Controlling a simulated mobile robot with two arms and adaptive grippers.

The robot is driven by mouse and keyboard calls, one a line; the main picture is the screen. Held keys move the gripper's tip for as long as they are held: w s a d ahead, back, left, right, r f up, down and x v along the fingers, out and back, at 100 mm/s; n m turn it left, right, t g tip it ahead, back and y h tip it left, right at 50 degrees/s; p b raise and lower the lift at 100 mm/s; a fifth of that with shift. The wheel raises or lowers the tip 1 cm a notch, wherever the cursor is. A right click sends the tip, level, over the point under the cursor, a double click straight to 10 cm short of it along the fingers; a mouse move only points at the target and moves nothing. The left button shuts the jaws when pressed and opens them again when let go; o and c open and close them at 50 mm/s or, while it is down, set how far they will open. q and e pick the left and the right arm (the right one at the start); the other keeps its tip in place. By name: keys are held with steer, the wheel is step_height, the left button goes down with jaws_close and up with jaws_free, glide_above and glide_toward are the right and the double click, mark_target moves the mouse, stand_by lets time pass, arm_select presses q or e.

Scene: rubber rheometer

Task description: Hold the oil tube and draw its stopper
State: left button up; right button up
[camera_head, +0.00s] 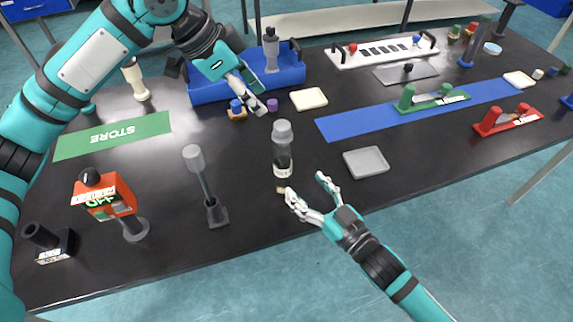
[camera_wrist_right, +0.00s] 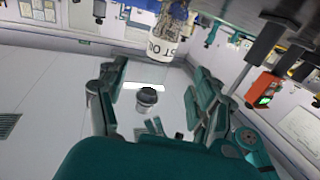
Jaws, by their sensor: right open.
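In the right wrist view the labelled tube (camera_wrist_right: 168,42) shows beyond the fingers, partly cut off at the top. My right gripper (camera_head: 306,186) is open and empty, low at the front edge just right of the tube's base, not around it. My left gripper (camera_head: 262,100) hangs by the front of the blue tray, above and left of the tube; its fingers are too small to judge.
A similar bottle (camera_head: 271,52) stands in the blue tray (camera_head: 215,92). A small purple cap (camera_head: 272,105) and a blue-topped piece (camera_head: 237,110) are close to my left gripper. A grey post on a stand (camera_head: 204,185) is left of the tube; a grey dish (camera_head: 366,162) is right.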

mark_target(289, 169)
steer(key=x, duration=0.9)
